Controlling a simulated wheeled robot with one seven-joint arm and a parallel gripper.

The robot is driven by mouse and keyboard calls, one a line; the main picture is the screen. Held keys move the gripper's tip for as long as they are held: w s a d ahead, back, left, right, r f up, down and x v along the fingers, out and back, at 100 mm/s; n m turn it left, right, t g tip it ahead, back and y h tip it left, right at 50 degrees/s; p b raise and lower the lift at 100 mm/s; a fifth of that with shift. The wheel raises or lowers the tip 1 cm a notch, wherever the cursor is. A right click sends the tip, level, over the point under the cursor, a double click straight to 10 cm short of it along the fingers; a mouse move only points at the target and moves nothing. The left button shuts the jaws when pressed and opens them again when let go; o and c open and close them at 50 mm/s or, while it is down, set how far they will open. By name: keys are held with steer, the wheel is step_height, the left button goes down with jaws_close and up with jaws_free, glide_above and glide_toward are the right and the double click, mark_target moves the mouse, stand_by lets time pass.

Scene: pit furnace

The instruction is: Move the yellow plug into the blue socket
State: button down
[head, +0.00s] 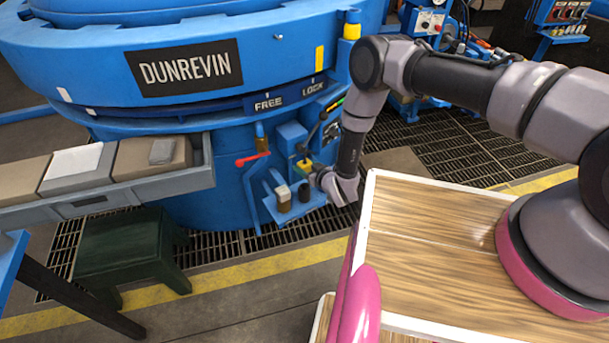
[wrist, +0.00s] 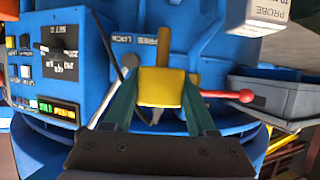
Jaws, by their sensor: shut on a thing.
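The yellow plug (wrist: 162,88) sits between the two green fingers of my gripper (wrist: 160,112) in the wrist view. My gripper is shut on it. In the head view the yellow plug (head: 304,165) is a small block in front of the blue furnace, just left of my gripper (head: 312,178), whose fingers are hard to make out there. A dark cable runs up from near the plug. Blue housings (head: 291,137) lie behind it on the furnace side. I cannot tell which blue part is the socket, or whether the plug touches it.
A red lever (head: 252,158) stands left of the plug, below the FREE and LOCK label (head: 285,98). A small blue shelf (head: 270,210) holds a white-topped block (head: 283,197) and a dark cylinder (head: 304,191). A grey tray (head: 190,182) juts in at left, above a green stool (head: 125,245).

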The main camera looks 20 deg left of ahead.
steer(key=w+d+f, duration=0.2)
steer(key=w+d, duration=0.4)
steer(key=w, duration=0.1)
steer(key=shift+d+f, duration=0.2)
steer(key=shift+f, duration=2.8)
steer(key=shift+f, duration=0.5)
steer(key=c, duration=0.5)
jaws_free()
steer(key=shift+s, duration=0.1)
steer(key=v, duration=1.1)
